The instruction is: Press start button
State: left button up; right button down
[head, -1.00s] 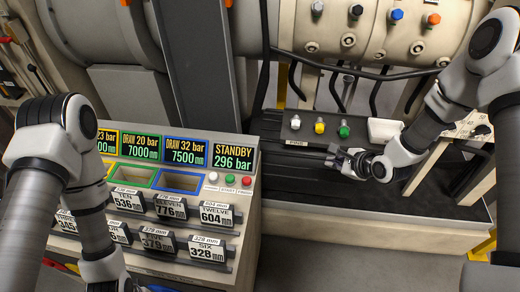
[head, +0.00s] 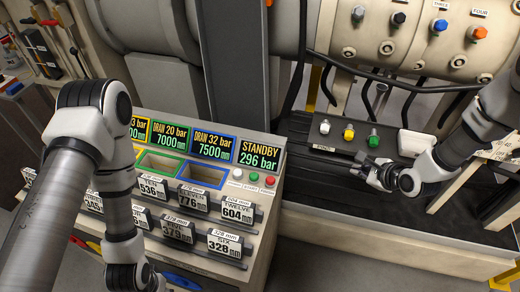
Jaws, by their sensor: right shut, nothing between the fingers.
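A console at centre has a row of small push buttons: white (head: 238,174), green (head: 254,177) and red (head: 270,180). They sit below a screen (head: 259,155) reading STANDBY 296 bar. The button labels are too small to read surely. My right gripper (head: 364,170) is shut and empty, to the right of the buttons and clear of them. It is over the dark bench, just below a green-topped fitting. My left arm comes down over the console's left side, and its gripper is out of the picture.
The dark bench carries white, yellow and green-topped fittings (head: 348,132) and a white block (head: 411,142). Numbered label blocks (head: 237,210) and framed open bins (head: 203,174) fill the console. Large pale cylinders stand behind.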

pick_arm(q)
grip_shut()
dwell(1.1)
